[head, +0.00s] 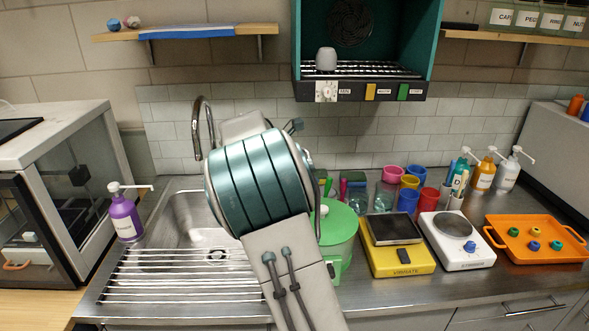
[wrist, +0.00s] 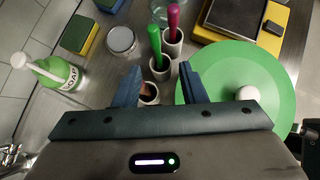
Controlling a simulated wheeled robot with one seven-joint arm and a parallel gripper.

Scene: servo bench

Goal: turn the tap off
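The tap's curved metal spout (head: 197,125) rises behind the sink (head: 180,218) in the head view, left of my arm. My arm covers the rest of the tap there, and I cannot make out whether water runs. In the wrist view, shiny metal that looks like part of the tap (wrist: 14,157) shows at the lower left corner, beside my gripper's body. My gripper (wrist: 158,88) has its two blue fingers wide apart with nothing held between them. It is over the counter, away from that metal. In the head view my arm hides the gripper.
A green lidded pot (head: 345,222) is close to my right finger; its lid (wrist: 220,62) shows in the wrist view. Holders with a green brush (wrist: 155,45) and a pink one stand ahead. A soap bottle (wrist: 52,72) is left. A purple bottle (head: 124,218) stands left of the sink.

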